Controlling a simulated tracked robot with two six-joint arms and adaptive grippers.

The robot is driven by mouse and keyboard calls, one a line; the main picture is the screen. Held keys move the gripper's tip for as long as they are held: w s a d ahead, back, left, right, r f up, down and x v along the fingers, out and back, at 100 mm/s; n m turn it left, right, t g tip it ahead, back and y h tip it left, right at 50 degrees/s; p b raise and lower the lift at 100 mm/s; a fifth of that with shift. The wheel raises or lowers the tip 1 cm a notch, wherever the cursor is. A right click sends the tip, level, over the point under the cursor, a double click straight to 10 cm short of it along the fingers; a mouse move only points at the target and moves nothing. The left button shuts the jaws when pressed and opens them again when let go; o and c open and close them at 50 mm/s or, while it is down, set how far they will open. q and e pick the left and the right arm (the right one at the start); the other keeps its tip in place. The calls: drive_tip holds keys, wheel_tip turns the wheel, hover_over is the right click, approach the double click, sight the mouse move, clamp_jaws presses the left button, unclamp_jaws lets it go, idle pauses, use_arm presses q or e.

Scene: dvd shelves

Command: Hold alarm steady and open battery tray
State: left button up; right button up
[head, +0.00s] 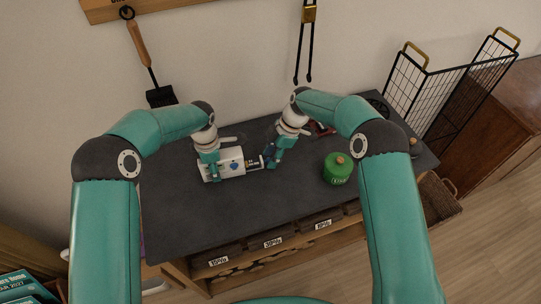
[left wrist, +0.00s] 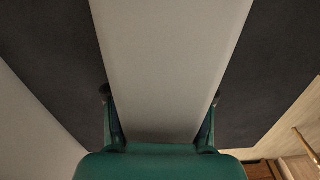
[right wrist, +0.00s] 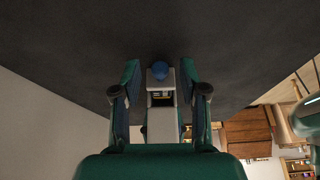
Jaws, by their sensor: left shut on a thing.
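The alarm is a white box (head: 224,164) with a blue mark on its face, lying on the dark worktop. My left gripper (head: 210,168) is shut on its left part; in the left wrist view the pale alarm body (left wrist: 170,70) fills the space between the fingers. The battery tray (head: 254,162) sticks out of the alarm's right end. My right gripper (head: 271,161) is at the tray's outer end. In the right wrist view its open fingers (right wrist: 160,95) stand on both sides of the pale tray (right wrist: 161,125), which shows a dark slot and a blue end (right wrist: 160,70).
A green round tin (head: 338,170) with a knob stands right of my right gripper. A reddish item (head: 321,129) lies behind my right wrist. A black wire rack (head: 450,85) stands at the right. The worktop's front left (head: 190,220) is clear.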

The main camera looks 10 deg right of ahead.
drive_tip(key=shift+r, duration=0.1)
drive_tip(key=v, duration=1.1)
drive_tip(key=shift+d+r, duration=0.15)
drive_tip(key=shift+r, duration=0.2)
use_arm(q)
drive_tip(key=o, duration=1.5)
drive_tip(key=shift+r, duration=0.1)
